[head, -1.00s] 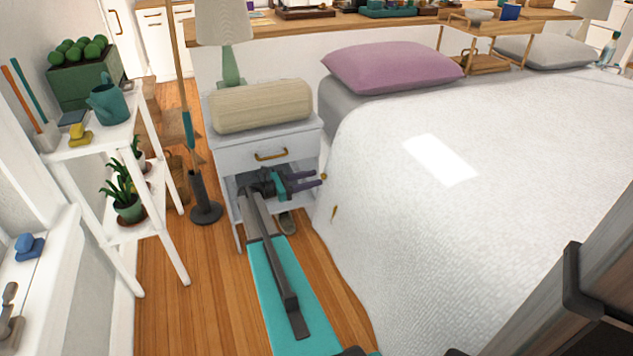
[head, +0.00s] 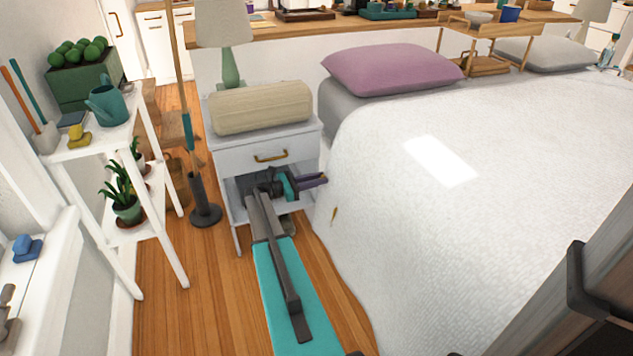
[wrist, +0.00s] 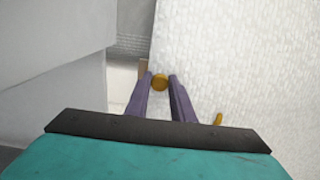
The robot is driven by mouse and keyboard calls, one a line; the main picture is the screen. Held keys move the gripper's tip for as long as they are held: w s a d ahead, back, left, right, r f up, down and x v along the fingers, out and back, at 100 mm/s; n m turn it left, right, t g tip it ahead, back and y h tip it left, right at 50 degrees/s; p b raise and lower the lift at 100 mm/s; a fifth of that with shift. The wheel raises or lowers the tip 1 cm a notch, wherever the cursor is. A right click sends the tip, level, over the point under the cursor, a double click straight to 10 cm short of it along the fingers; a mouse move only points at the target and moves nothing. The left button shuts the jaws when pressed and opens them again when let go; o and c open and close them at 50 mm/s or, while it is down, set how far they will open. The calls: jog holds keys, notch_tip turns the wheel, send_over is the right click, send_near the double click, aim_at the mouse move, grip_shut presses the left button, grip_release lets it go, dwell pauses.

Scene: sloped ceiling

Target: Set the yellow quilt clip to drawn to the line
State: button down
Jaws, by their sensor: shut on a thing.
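The yellow quilt clip (wrist: 160,83) shows in the wrist view as a small round yellow piece at the edge of the white quilt. My gripper (wrist: 160,79) has its two purple fingers on either side of it and is shut on it. In the head view my gripper (head: 325,178) is at the quilt's side edge, beside the nightstand, and its fingers hide the clip. A second small yellow piece, long and slightly bent, lies lower on the quilt (head: 334,216), and it also shows in the wrist view (wrist: 218,119). I cannot tell what it is.
The white nightstand (head: 232,158) with an open lower shelf stands close to the left of my gripper. A rolled beige cushion (head: 262,107) lies on it. The bed (head: 430,220) fills the right side.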

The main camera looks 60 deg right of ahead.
jog(key=s+a+p, duration=0.3)
jog(key=s+a, duration=0.2)
jog(key=s, duration=0.2)
jog(key=shift+a, duration=0.2)
jog(key=shift+f, duration=0.1)
jog(key=c, duration=1.6)
grip_release()
jog(key=shift+o, duration=0.2)
jog(key=shift+w, duration=0.1)
jog(key=p+v, duration=0.3)
jog(key=v, duration=1)
jog(key=shift+w+a, duration=0.2)
jog(key=shift+a, duration=0.1)
